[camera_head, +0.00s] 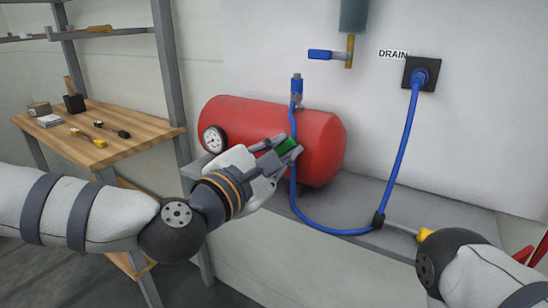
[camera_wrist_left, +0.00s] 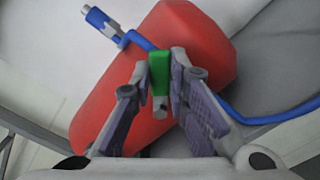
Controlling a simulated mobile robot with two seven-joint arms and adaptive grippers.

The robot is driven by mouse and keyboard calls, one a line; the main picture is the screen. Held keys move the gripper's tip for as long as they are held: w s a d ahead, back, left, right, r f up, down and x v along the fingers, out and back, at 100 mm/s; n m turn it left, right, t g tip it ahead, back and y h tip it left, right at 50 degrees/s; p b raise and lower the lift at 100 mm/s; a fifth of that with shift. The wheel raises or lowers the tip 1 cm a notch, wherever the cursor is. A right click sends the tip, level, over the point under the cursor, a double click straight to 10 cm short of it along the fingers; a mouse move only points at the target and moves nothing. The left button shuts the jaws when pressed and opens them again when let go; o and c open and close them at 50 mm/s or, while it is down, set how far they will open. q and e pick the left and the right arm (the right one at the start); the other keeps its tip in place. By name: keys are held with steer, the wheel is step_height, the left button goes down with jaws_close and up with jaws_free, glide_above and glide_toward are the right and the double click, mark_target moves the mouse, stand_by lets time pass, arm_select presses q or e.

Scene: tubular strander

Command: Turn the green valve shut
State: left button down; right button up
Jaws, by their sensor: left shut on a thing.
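The green valve (camera_head: 287,147) is on the front of the red tank (camera_head: 322,140). In the left wrist view the green handle (camera_wrist_left: 159,73) stands between the fingertips, with a small grey metal piece below it. My left gripper (camera_head: 283,150) is shut on the green handle. It also shows in the left wrist view (camera_wrist_left: 160,75). The fingers hide part of the valve's mounting in the head view. My right arm comes in at the lower right, but its gripper cannot be made out clearly.
A blue hose (camera_head: 399,150) runs from the wall socket marked DRAIN (camera_head: 421,74) down past the tank. A blue-handled tap (camera_head: 326,55) hangs above. A gauge (camera_head: 214,139) sits at the tank's left end. A wooden bench (camera_head: 130,148) with small items stands left.

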arm_select(q)
steer(key=shift+w+a+r+n+b, duration=0.3)
steer(key=shift+a+n, duration=0.2)
steer(key=shift+n, duration=1.15)
steer(key=shift+w+a+r+n+b, duration=0.15)
steer(key=shift+w+a+n+b, duration=0.3)
steer(key=shift+n, duration=1.15)
steer(key=shift+w+a+r+n+b, duration=0.3)
steer(key=shift+a+n, duration=0.2)
steer(key=shift+n, duration=1.15)
arm_select(e)
steer(key=shift+s+f+g, duration=0.4)
steer(key=shift+s+f, duration=0.65)
steer(key=shift+f, duration=0.25)
arm_select(q)
steer(key=c, duration=1.5)
jaws_free()
steer(key=shift+c, duration=0.2)
glide_toward(273, 131)
steer(key=v, duration=0.5)
steer(key=shift+s+a, duration=0.15)
